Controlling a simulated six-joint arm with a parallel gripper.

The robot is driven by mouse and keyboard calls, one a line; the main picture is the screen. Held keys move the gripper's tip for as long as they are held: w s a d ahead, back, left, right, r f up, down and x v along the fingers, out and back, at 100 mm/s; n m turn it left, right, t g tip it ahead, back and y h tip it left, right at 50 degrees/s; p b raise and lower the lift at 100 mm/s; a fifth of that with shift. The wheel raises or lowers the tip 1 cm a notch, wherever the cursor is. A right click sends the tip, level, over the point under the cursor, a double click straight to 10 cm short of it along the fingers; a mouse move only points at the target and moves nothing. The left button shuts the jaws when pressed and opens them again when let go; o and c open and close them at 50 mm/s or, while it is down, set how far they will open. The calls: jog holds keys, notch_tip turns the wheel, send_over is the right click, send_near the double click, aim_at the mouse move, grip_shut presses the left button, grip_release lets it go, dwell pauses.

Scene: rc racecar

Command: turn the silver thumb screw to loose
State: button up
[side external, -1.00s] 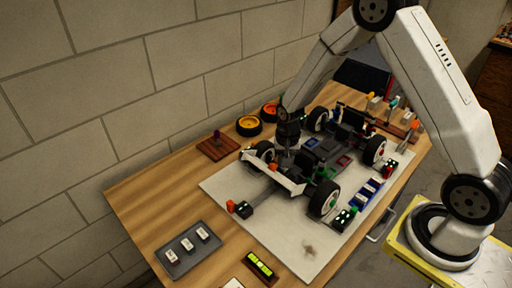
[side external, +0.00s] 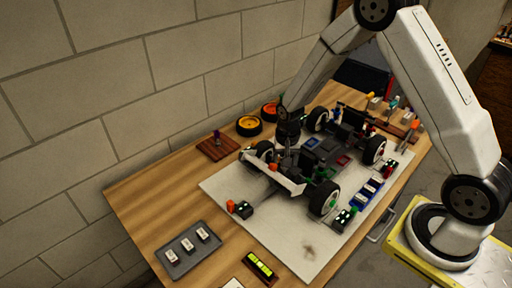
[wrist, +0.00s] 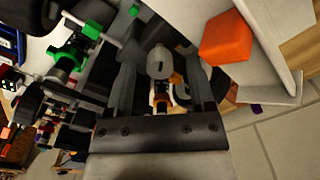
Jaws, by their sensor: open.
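The silver thumb screw (wrist: 159,62) shows in the wrist view as a rounded grey head with a slot. It stands between the two dark fingers of my gripper (wrist: 161,72), with visible gaps on both sides. My gripper is open around it and not clamped. White and orange parts show just below the screw head. In the side view my gripper (side external: 287,155) points down into the front of the RC car (side external: 318,150), behind the white front wing (side external: 272,178). The screw is too small or hidden to make out there.
An orange block (wrist: 225,38) lies close to the right finger, beside the white wing (wrist: 275,60). Green parts (wrist: 88,28) are at the left. The car sits on a white mat (side external: 300,245).

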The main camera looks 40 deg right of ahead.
jog(key=shift+r, duration=3.8)
jog(key=m, duration=0.6)
jog(key=shift+m, duration=0.3)
jog(key=m, duration=0.5)
jog(key=shift+f, duration=0.1)
jog(key=shift+f, duration=0.15)
jog(key=shift+f, duration=3.75)
grip_shut()
